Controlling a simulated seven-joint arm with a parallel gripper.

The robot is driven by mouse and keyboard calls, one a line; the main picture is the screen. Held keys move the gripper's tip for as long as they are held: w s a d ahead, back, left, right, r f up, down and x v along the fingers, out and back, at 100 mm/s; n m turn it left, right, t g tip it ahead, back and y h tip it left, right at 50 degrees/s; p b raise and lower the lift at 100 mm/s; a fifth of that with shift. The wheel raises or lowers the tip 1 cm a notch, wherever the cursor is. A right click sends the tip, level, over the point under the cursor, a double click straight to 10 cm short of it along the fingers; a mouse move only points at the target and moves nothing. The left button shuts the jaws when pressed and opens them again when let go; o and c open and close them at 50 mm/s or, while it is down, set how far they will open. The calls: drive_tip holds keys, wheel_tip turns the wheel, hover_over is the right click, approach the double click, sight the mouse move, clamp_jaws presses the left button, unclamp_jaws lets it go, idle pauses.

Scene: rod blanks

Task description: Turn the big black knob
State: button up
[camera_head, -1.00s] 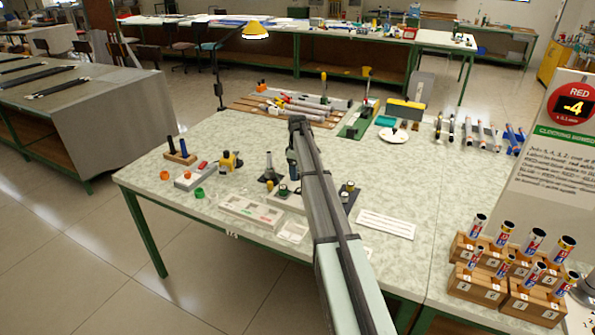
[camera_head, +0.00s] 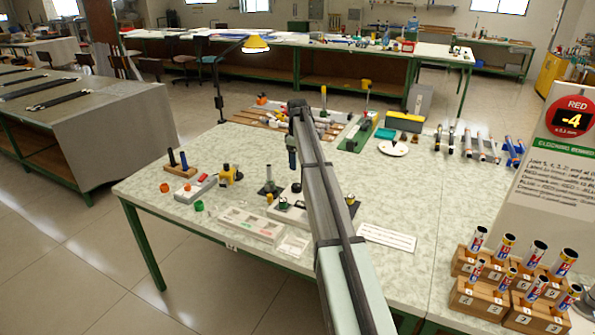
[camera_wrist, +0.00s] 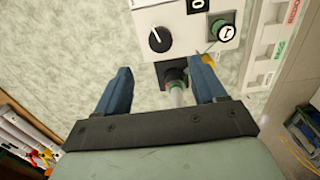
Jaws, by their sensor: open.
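The big black knob (camera_wrist: 159,39) with a white pointer line sits on a white box (camera_wrist: 185,30) at the top of the wrist view. In the head view a dark round knob (camera_head: 296,187) shows just left of my arm, below the gripper. My gripper (camera_wrist: 161,65) is open and empty, with its two blue fingers apart. In the wrist view the knob lies beyond the fingertips, slightly left of their middle, and nothing touches it. In the head view my gripper (camera_head: 292,158) is above the table, and my arm hides part of the box.
A small dial marked 1 (camera_wrist: 223,32) sits right of the knob. A dark stand with a pale rod (camera_wrist: 175,78) shows between the fingers. A white tray (camera_head: 250,223) lies left of the box. A card (camera_head: 387,237) lies right, with free table beyond it.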

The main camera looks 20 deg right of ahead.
drive_tip(key=shift+r, duration=1.4)
drive_tip(key=s+a+f+n+t, duration=0.1)
drive_tip(key=s+a+f+n, duration=0.25)
drive_tip(key=a, duration=0.95)
drive_tip(key=s+a+f+n+t, duration=0.25)
drive_tip(key=s+a+f, duration=0.2)
drive_tip(key=a, duration=0.95)
drive_tip(key=s+a+f+n+t, duration=0.1)
drive_tip(key=s+a+f+n, duration=0.3)
drive_tip(key=a, duration=0.9)
drive_tip(key=s+d+f+m+g, duration=0.35)
drive_tip(key=s+d+f, duration=0.35)
drive_tip(key=s+f, duration=0.65)
drive_tip(key=s+d+f+m+g, duration=0.2)
drive_tip(key=s+d+f+m, duration=0.35)
drive_tip(key=s+f, duration=0.8)
drive_tip(key=s+d+f+m+g, duration=0.2)
drive_tip(key=s+f, duration=0.3)
drive_tip(key=s, duration=0.5)
drive_tip(key=s+d+f+m+g, duration=0.2)
drive_tip(key=s+d+f+m, duration=0.2)
drive_tip(key=s, duration=0.7)
drive_tip(key=s+d+f+m+g, duration=0.1)
drive_tip(key=s+d+f+m, duration=0.2)
drive_tip(key=s+f, duration=0.3)
drive_tip(key=s+m, duration=0.1)
drive_tip(key=s, duration=0.4)
drive_tip(key=shift+d+g, duration=0.4)
